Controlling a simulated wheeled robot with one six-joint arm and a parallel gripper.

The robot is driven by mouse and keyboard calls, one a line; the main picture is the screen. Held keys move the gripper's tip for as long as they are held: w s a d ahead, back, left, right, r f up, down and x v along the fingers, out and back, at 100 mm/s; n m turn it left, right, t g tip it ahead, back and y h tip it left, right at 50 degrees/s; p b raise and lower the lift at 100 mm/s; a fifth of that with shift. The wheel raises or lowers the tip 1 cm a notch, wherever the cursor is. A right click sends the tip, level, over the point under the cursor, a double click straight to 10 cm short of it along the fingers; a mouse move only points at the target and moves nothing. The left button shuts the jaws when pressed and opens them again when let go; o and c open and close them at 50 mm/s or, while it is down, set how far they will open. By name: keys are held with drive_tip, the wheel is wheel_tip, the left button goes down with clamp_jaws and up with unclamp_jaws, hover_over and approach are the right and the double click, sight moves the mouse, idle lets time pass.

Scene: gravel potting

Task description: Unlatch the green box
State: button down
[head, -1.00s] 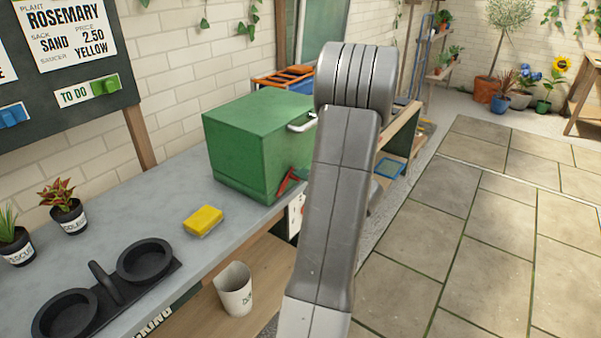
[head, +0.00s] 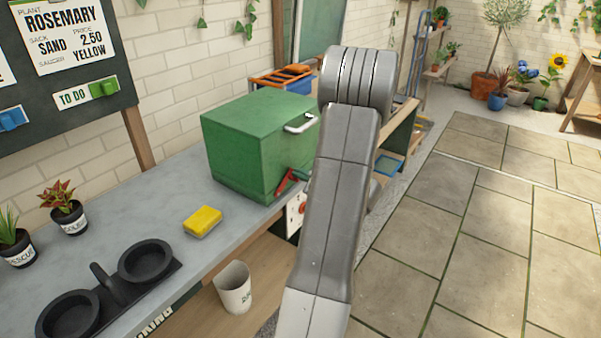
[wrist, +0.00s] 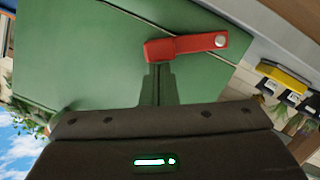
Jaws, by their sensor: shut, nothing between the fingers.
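The green box (head: 235,150) stands on the grey bench, with a white handle (head: 300,123) on its right-hand face. Its red latch (head: 287,181) shows low by the front edge, partly hidden by my arm. In the wrist view the green box (wrist: 90,60) fills much of the picture. The red latch (wrist: 185,46) lies across it, with a pale round end at the right. My gripper (wrist: 158,72) is shut and empty, its tips at the latch's left end; I cannot tell whether they touch it. My arm hides the gripper in the head view.
A yellow sponge (head: 203,221) lies on the bench in front of the box. A black double-saucer holder (head: 107,290) and two potted plants are at the left. A white cup (head: 233,287) stands below the bench edge. Paved floor is open at the right.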

drive_tip(key=shift+w+d+f+m+g+y+p, duration=0.1)
drive_tip(key=shift+w+d+f+m+g+p, duration=0.2)
drive_tip(key=shift+f+m+p, duration=0.3)
drive_tip(key=shift+w+d+f+m+g+y+p, duration=0.1)
drive_tip(key=shift+w+d+f+m+p, duration=0.1)
drive_tip(key=shift+w+f+m+p, duration=0.3)
drive_tip(key=shift+w+d+f+m+g+y+p, duration=0.1)
drive_tip(key=shift+w+d+f+m+g+p, duration=0.15)
drive_tip(key=shift+f+m+p, duration=0.45)
drive_tip(key=shift+r, duration=0.1)
